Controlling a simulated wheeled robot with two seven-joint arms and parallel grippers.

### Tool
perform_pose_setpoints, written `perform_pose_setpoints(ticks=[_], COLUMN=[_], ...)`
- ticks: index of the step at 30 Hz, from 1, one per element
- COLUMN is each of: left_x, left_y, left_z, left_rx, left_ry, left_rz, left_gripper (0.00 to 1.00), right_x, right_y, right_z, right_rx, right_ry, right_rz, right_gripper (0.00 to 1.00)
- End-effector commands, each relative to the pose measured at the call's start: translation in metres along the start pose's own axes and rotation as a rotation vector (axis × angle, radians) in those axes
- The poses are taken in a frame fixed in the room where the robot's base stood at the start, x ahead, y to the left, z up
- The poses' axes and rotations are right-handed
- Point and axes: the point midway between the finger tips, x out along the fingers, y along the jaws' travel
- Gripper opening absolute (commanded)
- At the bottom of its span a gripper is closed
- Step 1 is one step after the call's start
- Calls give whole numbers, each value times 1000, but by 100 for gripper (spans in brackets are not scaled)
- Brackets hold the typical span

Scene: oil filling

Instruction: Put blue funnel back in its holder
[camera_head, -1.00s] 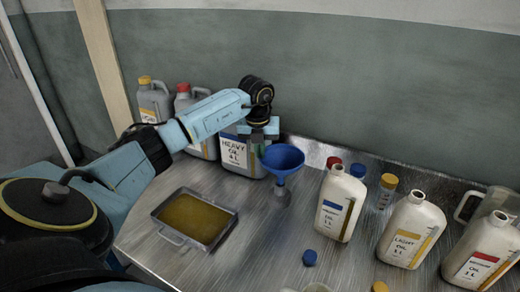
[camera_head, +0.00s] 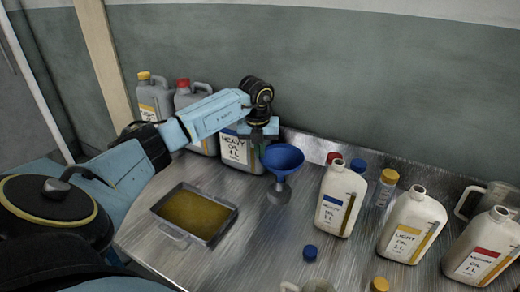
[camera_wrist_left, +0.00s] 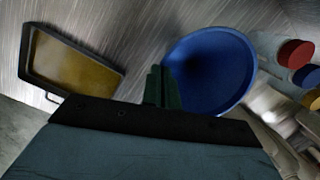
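The blue funnel (camera_head: 282,157) is upright, bowl up, over a small grey metal piece (camera_head: 278,194) on the table that looks like its holder. The spout is mostly hidden, so I cannot tell how deep it sits. My left gripper (camera_head: 258,142) is at the funnel's left rim, with its fingers close together. In the left wrist view the fingers (camera_wrist_left: 161,88) meet the edge of the blue bowl (camera_wrist_left: 212,70) and appear shut on the rim. My right gripper is out of view.
A tray of oil (camera_head: 196,213) lies left of the funnel. The heavy oil canister (camera_head: 240,150) stands behind the gripper. White oil bottles (camera_head: 340,200) stand to the right. A blue cap (camera_head: 310,253) lies in front. Table between tray and bottles is mostly clear.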

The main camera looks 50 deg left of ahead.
Motion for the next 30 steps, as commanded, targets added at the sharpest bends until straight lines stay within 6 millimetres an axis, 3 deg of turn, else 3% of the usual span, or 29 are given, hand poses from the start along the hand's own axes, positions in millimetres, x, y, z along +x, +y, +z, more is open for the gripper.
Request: perform_pose_setpoints(ticks=[29, 30], left_x=[17, 17], left_y=[0, 0], left_z=[-2, -2], left_rx=[0, 0], left_ry=[0, 0], left_rz=[0, 0], left_gripper=[0, 5], right_x=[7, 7], right_y=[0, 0], right_z=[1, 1], right_rx=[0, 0], right_ry=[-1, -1], right_rz=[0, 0], right_gripper=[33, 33])
